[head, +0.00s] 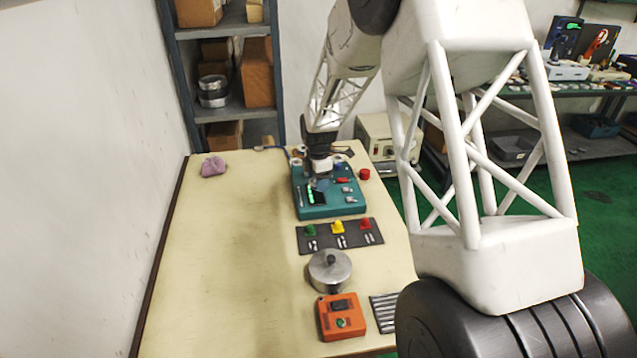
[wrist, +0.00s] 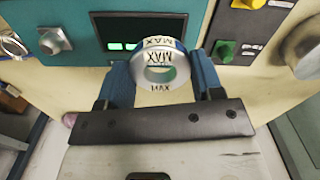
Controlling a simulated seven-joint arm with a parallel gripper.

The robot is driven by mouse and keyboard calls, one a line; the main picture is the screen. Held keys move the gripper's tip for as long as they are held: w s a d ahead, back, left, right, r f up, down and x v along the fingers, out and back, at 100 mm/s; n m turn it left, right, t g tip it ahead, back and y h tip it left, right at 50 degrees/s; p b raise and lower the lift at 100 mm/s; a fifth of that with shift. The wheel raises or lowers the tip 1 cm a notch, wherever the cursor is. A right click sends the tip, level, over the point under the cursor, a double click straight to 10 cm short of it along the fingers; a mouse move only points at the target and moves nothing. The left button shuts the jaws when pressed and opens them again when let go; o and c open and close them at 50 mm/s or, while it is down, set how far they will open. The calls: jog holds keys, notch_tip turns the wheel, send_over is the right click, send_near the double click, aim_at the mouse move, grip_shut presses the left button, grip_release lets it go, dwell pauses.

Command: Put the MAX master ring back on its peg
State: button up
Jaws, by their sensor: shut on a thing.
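The MAX master ring (wrist: 153,81), a silvery ring with several black "MAX" marks and a blue band, is held between the two blue fingers of my gripper (wrist: 162,72) in the wrist view. Its open hole faces the wrist camera. In the head view my gripper (head: 321,180) is over the teal gauge unit (head: 343,209); the ring is too small to make out there. The unit's lit green display (wrist: 122,45) shows just beyond the ring in the wrist view. I cannot pick out the ring's peg with certainty in either view.
A dark panel (head: 352,240) with green, yellow and red knobs lies in front of the unit. Nearer are a lidded metal pot (head: 330,270), an orange box (head: 341,318) and a ribbed grey plate (head: 384,311). A purple cloth (head: 213,166) lies back left. The table's left side is clear.

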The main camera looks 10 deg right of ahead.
jog(key=w+d, duration=0.1)
jog(key=w, duration=0.9)
jog(key=w+d, duration=0.1)
jog(key=w, duration=0.4)
jog(key=shift+w+d+r, duration=0.15)
jog(key=shift+d+r, duration=0.15)
jog(key=shift+r, duration=0.05)
jog(key=w+d, duration=0.2)
jog(key=w, duration=0.4)
jog(key=w+d+f, duration=0.1)
jog(key=w+d, duration=0.1)
jog(key=w, duration=0.4)
jog(key=w+d, duration=0.2)
jog(key=w, duration=0.5)
jog(key=shift+f, duration=0.3)
jog(key=shift+w+d, duration=0.1)
jog(key=shift+w, duration=0.05)
jog(key=shift+f, duration=0.1)
jog(key=shift+f, duration=1.95)
jog(key=shift+f, duration=1.65)
